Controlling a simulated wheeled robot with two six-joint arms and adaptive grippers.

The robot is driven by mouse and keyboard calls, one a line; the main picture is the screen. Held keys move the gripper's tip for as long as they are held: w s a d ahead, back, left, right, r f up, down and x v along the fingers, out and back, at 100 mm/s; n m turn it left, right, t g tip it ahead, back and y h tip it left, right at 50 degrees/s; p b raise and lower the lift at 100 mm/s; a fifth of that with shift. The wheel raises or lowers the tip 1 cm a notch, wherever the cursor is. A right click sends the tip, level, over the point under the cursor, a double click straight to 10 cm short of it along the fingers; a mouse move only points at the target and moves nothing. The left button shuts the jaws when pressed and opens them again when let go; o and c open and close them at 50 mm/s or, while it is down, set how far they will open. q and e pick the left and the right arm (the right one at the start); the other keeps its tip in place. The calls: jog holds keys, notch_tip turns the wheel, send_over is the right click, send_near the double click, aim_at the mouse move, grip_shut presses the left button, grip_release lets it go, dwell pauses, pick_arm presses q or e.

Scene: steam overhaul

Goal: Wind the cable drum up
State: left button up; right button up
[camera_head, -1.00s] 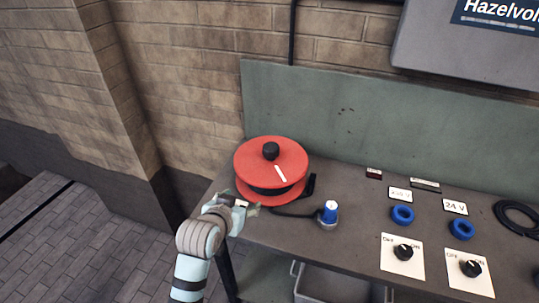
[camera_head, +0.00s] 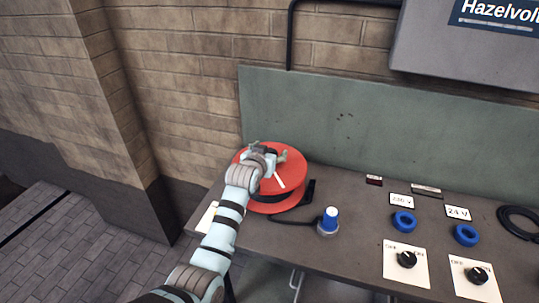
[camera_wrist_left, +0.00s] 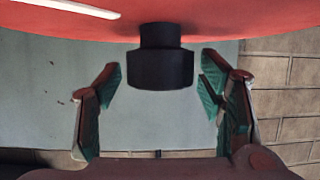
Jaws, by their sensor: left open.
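The red cable drum (camera_head: 291,165) lies flat on the bench at its left end, with a white stripe on its top disc. Its black knob (camera_wrist_left: 160,58) stands out from the disc between my left gripper's fingers in the left wrist view. My left gripper (camera_head: 268,153) is open over the top of the drum, with a clear gap between each finger and the knob. In the head view the gripper mostly hides the knob. A black cable runs from the drum to a blue and white plug (camera_head: 329,220) on the bench. My right gripper is not in view.
The bench (camera_head: 350,252) carries two blue rings, labelled 230 V (camera_head: 403,222) and 24 V (camera_head: 466,234), and two rotary switches (camera_head: 406,259) at the right. A black cable coil (camera_head: 520,223) lies at the far right. A green back panel (camera_head: 350,125) stands behind the drum.

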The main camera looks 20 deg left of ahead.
pick_arm(q)
grip_shut()
dwell(0.3)
